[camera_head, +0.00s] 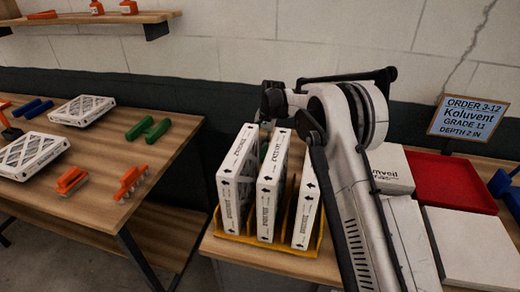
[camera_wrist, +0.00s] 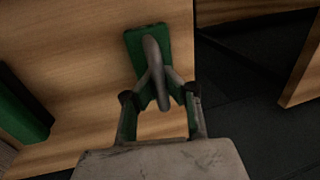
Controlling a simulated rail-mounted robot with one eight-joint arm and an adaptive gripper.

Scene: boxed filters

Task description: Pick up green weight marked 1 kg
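In the wrist view, my gripper (camera_wrist: 164,80) is at a green weight (camera_wrist: 143,36) on a wooden surface. The weight has a long grey handle (camera_wrist: 152,52). My two fingers come in from both sides and appear closed on this handle. The gripper hides much of the weight, and no 1 kg mark is readable. A second green block (camera_wrist: 20,112) lies to the left. Another green object (camera_head: 148,130) is on the left table.
White boxed filters (camera_head: 239,178) stand upright in a yellow rack (camera_head: 237,236) near my arm. A red tray (camera_head: 450,182) and white boxes are to the right. The left table (camera_head: 122,208) holds flat filters and orange and blue pieces. A gap separates the tables.

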